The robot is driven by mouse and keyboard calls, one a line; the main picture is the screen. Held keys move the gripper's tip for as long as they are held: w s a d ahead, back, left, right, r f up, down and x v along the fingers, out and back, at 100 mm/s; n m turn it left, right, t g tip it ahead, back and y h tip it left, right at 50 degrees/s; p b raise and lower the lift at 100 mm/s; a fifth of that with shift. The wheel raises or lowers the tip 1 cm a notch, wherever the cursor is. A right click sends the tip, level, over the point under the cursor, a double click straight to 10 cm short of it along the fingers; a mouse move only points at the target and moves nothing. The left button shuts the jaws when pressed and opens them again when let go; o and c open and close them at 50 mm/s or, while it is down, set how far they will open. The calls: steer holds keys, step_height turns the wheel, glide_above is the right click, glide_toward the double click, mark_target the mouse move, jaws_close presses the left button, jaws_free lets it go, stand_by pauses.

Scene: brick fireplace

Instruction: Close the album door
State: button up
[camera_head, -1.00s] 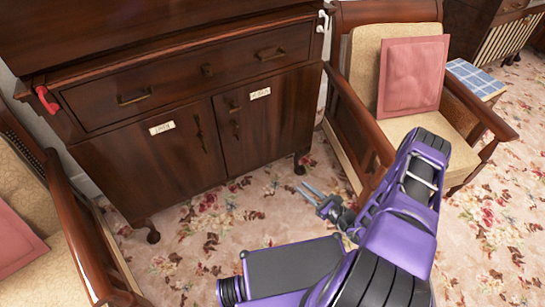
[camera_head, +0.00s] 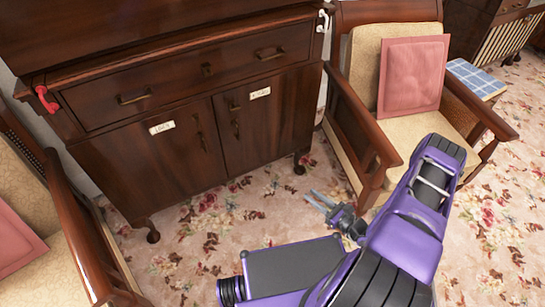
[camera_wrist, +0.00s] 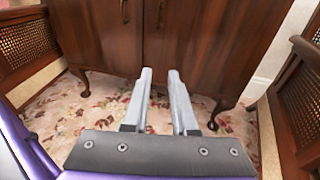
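The dark wooden cabinet has a left door (camera_head: 150,155) and a right door (camera_head: 268,120), each with a small white label near its top. The label writing is too small to read, so I cannot tell which is the album door. Both doors look shut or nearly so; a slight gap cannot be ruled out. The right door also shows in the wrist view (camera_wrist: 205,50). My gripper (camera_head: 320,198) is in front of the cabinet, low and to the right, apart from the doors. In the wrist view its two fingers (camera_wrist: 161,75) are apart with nothing between them.
A wooden armchair (camera_head: 365,150) with a pink cushion stands right of the cabinet, close to my arm. Another armchair (camera_head: 75,235) stands at the left. A drawer (camera_head: 200,80) spans above the doors. Flowered carpet (camera_head: 215,225) lies clear before the cabinet.

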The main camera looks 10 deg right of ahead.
steer(key=v, duration=1.7)
steer(key=shift+s, duration=0.25)
